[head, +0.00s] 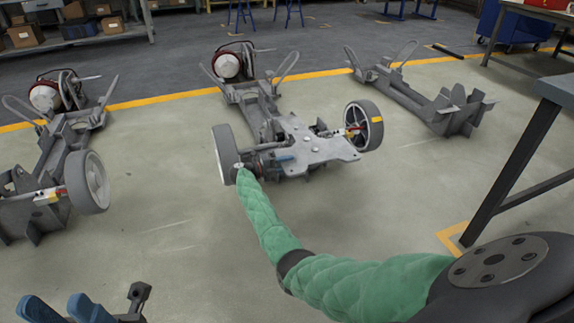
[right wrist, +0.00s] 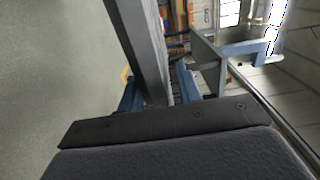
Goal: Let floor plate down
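The floor plate (head: 318,149) is a flat silver-grey sheet with notched edges at the near end of the middle chassis (head: 268,118), between its two wheels. It looks roughly level. My right gripper (head: 282,159), at the end of the green-sleeved arm, is at the plate's near left edge, beside the left wheel. In the right wrist view its blue fingers (right wrist: 158,95) stand on both sides of a grey metal strip (right wrist: 140,45), which appears to be the plate's edge. Whether the plate rests on the frame is hidden. My left gripper (head: 65,309) is open and empty at the bottom left.
Another chassis (head: 58,150) stands at the left and a bare one (head: 425,100) at the right. A dark-legged table (head: 505,165) is at the right. Shelves with boxes (head: 75,30) stand at the back left. The floor in front of the middle chassis is clear.

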